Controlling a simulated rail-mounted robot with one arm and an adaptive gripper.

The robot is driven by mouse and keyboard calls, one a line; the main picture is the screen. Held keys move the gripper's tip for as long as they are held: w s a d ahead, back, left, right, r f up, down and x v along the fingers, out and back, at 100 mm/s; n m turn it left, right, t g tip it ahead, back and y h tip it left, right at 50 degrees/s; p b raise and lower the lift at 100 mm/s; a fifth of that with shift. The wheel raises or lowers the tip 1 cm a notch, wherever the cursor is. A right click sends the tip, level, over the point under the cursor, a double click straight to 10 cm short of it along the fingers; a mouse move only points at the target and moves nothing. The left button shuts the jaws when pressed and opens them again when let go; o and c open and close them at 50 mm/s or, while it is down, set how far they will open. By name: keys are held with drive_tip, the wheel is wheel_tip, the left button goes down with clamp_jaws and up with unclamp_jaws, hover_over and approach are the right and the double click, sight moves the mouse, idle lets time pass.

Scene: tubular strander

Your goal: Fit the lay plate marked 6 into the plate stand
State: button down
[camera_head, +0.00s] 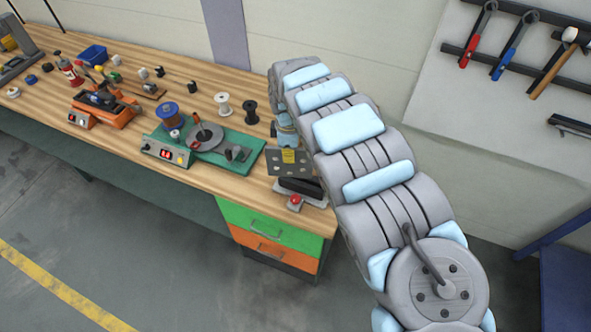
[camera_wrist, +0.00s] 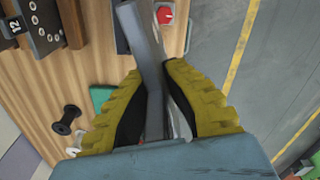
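My gripper, with ribbed yellow fingers (camera_wrist: 155,72), is shut on a grey plate (camera_wrist: 150,45), seen nearly edge-on in the wrist view. In the head view a dark grey plate with holes (camera_head: 274,165) faces the camera above the bench's right end. A yellow patch, apparently one of my fingertips (camera_head: 289,156), lies over its upper middle. I cannot read a number on it. Another dark plate with holes (camera_wrist: 45,35) and a tag reading 12 stands at the upper left of the wrist view. In the head view I cannot make out the plate stand; my arm hides that part of the bench.
A red button (camera_head: 295,200) on a pale box sits near the bench's front right corner; it also shows in the wrist view (camera_wrist: 165,15). A green-based machine (camera_head: 215,150) stands to the left. A black spool (camera_head: 250,111) and white spool (camera_head: 222,103) stand behind it.

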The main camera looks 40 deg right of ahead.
drive_tip(key=w+d+f+m+b, duration=0.1)
drive_tip(key=d+f+m+b, duration=0.2)
drive_tip(key=b, duration=1)
drive_tip(key=shift+d+m+b, duration=0.3)
drive_tip(key=shift+d+b, duration=0.1)
drive_tip(key=shift+d, duration=1.5)
drive_tip(key=shift+w, duration=0.1)
drive_tip(key=shift+f, duration=0.15)
drive_tip(key=shift+f+b, duration=0.65)
drive_tip(key=shift+f, duration=2.15)
drive_tip(key=shift+f, duration=2.8)
